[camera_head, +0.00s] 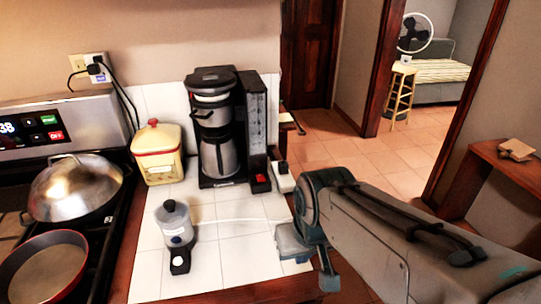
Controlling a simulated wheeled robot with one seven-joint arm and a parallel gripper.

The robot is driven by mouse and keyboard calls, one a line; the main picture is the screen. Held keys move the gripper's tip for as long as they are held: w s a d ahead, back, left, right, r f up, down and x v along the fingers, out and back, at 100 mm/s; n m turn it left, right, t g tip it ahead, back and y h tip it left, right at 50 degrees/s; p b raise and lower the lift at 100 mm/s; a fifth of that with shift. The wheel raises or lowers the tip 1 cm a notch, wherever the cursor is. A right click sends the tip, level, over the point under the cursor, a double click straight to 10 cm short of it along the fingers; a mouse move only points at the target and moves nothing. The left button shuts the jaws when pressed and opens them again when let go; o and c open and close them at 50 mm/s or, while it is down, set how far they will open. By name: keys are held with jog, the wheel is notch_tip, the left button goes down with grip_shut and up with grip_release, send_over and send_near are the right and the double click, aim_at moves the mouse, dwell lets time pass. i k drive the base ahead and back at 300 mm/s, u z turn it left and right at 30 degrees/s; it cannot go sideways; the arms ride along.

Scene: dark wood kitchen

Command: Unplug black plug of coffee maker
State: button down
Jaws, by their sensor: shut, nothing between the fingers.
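The coffee maker (219,125), black with a steel carafe, stands on the white tiled counter. A black plug (94,69) sits in the wall outlet (100,77) above the stove's right end. Black cords run from the outlet down behind the counter; I cannot tell which appliance each serves. A small black item, possibly another plug, sits on a white block (283,182) right of the coffee maker. My gripper (306,264) is at the counter's right edge, in front of the coffee maker and far from the wall outlet. It is shut and empty; its fingertips are not clearly distinguishable.
A cream canister (158,154) stands left of the coffee maker. A small grinder (177,232) stands in front, with a white cord crossing the counter. The stove at left holds a domed lid (77,187) and a pan (45,267). Bare counter lies around the grinder.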

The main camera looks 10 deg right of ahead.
aim_at(283, 167)
jog(key=z, duration=0.55)
jog(key=k, duration=0.75)
jog(key=z, duration=1.1)
jog(key=k, duration=0.65)
jog(key=z, duration=0.2)
jog(key=i, duration=2.65)
jog(key=u, duration=1.1)
jog(key=i, duration=1.1)
jog(key=u, duration=1.55)
jog(key=i, duration=0.6)
jog(key=u, duration=0.55)
